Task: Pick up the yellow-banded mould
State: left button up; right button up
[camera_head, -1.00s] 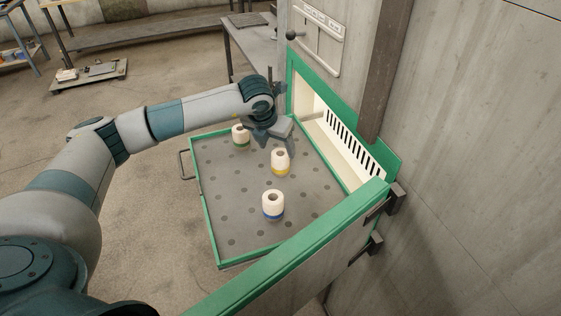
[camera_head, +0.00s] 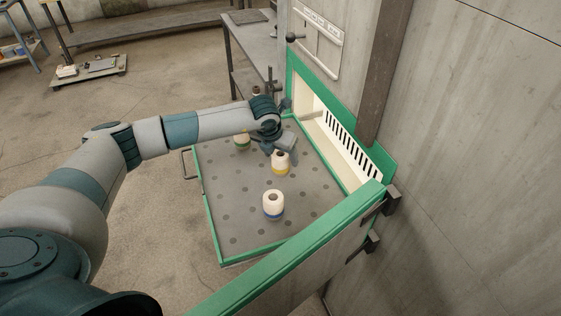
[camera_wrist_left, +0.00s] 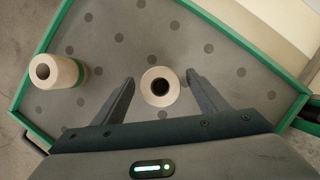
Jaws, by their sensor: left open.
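The yellow-banded mould (camera_head: 280,161) is a cream cylinder with a dark hole in its top, standing upright on the grey perforated tray (camera_head: 225,215). My left gripper (camera_head: 280,150) is over it in the head view. In the left wrist view the mould seen from above (camera_wrist_left: 160,87) lies between the two open fingers of my left gripper (camera_wrist_left: 160,92), apart from both. Its yellow band is hidden there. The gripper's height above it is hard to tell. My right gripper is not in view.
A green-banded mould (camera_head: 242,141) stands left of it, partly behind my arm; it also shows in the left wrist view (camera_wrist_left: 57,71). A blue-banded mould (camera_head: 273,205) stands nearer. The green-framed oven opening (camera_head: 345,135) borders the tray's right side.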

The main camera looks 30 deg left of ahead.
pick_arm(q)
jog(key=shift+c, duration=0.4)
jog(key=c, duration=1.2)
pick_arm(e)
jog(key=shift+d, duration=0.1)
pick_arm(q)
jog(key=shift+r, duration=0.2)
jog(key=shift+c, duration=0.2)
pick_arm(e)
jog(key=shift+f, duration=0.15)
